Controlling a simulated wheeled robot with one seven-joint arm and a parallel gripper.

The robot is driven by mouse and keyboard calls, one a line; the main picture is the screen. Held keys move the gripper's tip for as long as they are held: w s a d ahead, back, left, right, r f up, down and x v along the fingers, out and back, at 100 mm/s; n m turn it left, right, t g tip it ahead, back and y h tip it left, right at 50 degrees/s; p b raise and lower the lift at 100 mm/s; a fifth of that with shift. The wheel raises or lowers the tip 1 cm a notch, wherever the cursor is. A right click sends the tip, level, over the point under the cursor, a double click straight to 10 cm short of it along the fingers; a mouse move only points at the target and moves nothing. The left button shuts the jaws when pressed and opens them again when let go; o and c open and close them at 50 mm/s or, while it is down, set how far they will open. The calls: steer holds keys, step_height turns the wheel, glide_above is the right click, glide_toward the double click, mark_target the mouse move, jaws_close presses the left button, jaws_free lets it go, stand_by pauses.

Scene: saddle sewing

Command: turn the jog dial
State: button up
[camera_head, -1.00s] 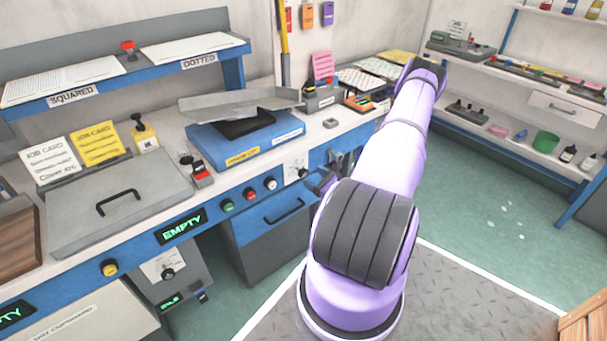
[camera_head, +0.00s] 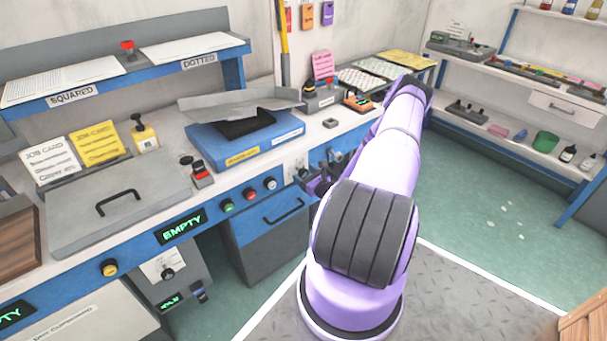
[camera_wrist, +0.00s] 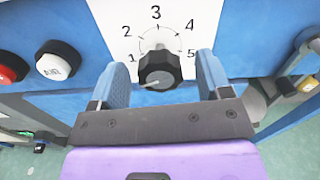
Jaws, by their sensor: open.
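The dial (camera_wrist: 160,68) is a black faceted knob on a white plate marked 1 to 5 in the wrist view. Its white pointer line slants to the lower left, below the 1. My gripper (camera_wrist: 162,66) is open, with one blue finger on each side of the knob. Gaps show between the fingers and the knob. In the head view my gripper (camera_head: 318,184) is at the blue front panel, and the dial's white plate (camera_head: 293,168) is partly hidden behind it.
White (camera_wrist: 57,64) and red (camera_wrist: 8,70) buttons sit left of the dial in the wrist view. A drawer with a dark handle (camera_head: 285,211) is below the panel. Another dial (camera_head: 167,271) is on a lower unit at left. The bench top above holds a blue tray (camera_head: 215,152).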

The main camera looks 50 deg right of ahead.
steer(key=shift+w+d, duration=0.1)
steer(key=shift+w, duration=0.45)
steer(key=c, duration=0.9)
steer(key=shift+m, duration=0.4)
steer(key=m, duration=0.4)
steer(key=shift+d+m, duration=0.1)
steer(key=shift+m, duration=0.3)
steer(key=m, duration=0.5)
steer(key=shift+d+f, duration=0.1)
